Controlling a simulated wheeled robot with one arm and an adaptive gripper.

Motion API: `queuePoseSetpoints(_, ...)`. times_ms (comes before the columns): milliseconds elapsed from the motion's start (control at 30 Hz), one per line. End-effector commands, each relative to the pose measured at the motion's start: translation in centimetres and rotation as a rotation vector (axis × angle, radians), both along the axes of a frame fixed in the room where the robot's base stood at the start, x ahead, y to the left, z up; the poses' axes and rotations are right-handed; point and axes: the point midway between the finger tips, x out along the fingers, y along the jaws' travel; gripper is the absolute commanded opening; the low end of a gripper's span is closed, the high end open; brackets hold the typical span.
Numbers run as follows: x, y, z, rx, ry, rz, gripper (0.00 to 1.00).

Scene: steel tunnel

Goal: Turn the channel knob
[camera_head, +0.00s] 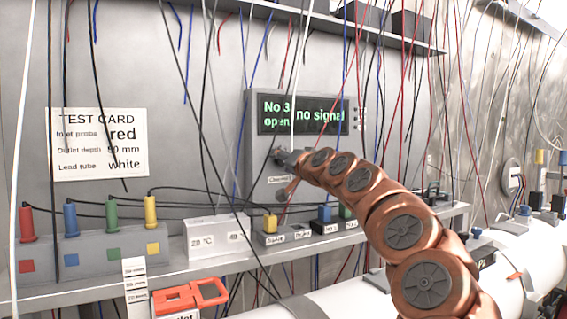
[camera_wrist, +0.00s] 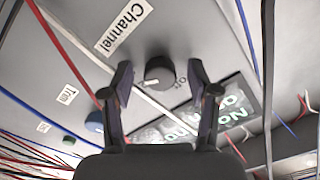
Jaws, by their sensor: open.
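The channel knob (camera_wrist: 160,73) is a dark round knob with a white pointer mark, on a grey instrument face. The "Channel" label (camera_wrist: 124,28) is beside it, and it also shows in the head view (camera_head: 280,179). My gripper (camera_wrist: 160,67) is open, with one finger on each side of the knob; I cannot tell whether either finger touches it. In the head view my gripper (camera_head: 287,158) is at the lower left of the instrument (camera_head: 258,140) and hides the knob. The display (camera_head: 302,114) reads "No 3 open" and "no signal".
Many thin wires hang in front of the panel, and a white one crosses near the knob. A blue knob (camera_wrist: 94,122) is farther left in the wrist view. A shelf (camera_head: 190,262) below holds coloured plugs and a grey box (camera_head: 217,238). An orange clamp-like item (camera_head: 175,298) is in front.

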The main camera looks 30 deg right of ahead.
Motion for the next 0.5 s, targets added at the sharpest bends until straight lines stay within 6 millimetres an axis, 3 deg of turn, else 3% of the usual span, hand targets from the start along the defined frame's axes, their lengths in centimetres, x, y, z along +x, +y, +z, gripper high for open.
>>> queuePoseSetpoints(500, -5.7, 0.3, 0.1, -0.001, -0.002, -0.003, 0.6)
